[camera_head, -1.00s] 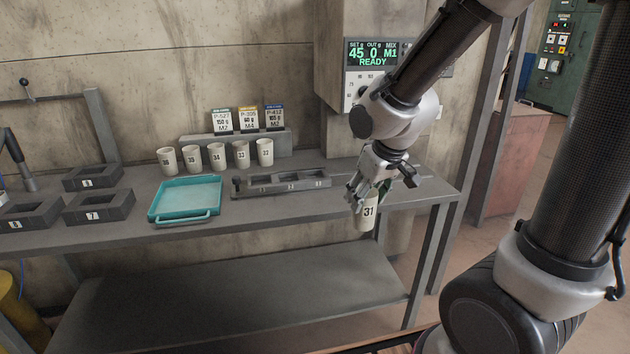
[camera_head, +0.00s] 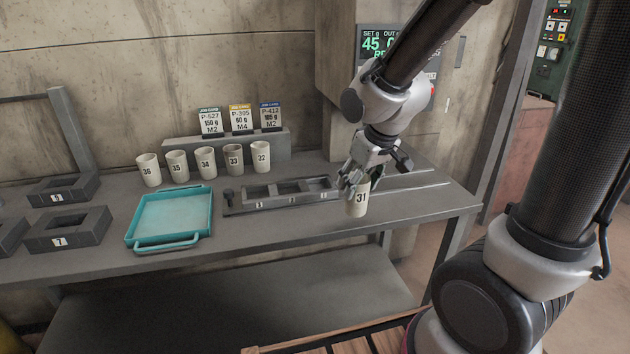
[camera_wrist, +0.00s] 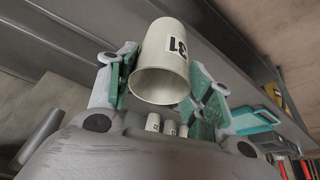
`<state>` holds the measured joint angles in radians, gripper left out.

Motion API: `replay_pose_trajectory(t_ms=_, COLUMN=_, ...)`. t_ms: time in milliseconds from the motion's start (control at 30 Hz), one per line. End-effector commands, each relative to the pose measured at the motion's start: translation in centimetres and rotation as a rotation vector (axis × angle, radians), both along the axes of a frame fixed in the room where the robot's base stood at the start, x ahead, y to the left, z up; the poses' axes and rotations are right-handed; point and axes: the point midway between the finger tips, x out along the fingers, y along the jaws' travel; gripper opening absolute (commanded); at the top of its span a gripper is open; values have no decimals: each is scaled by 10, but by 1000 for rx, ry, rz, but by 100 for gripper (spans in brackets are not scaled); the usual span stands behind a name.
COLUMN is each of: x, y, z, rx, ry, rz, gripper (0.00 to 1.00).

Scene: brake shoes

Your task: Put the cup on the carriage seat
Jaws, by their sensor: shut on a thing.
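The pale cup marked 31 (camera_head: 358,206) is held upright at the bench's front edge in the head view. My gripper (camera_head: 358,182) is shut on it. In the wrist view the cup (camera_wrist: 163,50) sits between the green-padded fingers, its open mouth towards the camera. Whether it touches the bench cannot be told. Two rails (camera_head: 415,172) run along the bench top behind and right of my gripper, below the dispenser (camera_head: 372,42). No carriage seat shows clearly; my wrist and gripper hide part of that area.
A dark three-pocket rack (camera_head: 243,203) lies just left of my gripper. A teal tray (camera_head: 150,222) is further left. Several numbered cups (camera_head: 205,163) stand at the back below cards on a ledge. Dark square holders (camera_head: 90,233) are at far left. Bench (camera_head: 300,240) is clear in front.

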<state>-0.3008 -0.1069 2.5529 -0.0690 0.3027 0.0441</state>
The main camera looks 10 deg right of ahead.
Motion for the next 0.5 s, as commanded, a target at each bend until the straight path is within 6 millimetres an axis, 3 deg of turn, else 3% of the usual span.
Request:
replay_pose_trajectory(t_ms=167, x=25, y=6, z=-1, rx=-1, ry=2, rz=0, gripper=27)
replay_pose_trajectory(t_ms=500, x=122, y=30, z=-1, rx=0, ry=1, rz=-1, gripper=27)
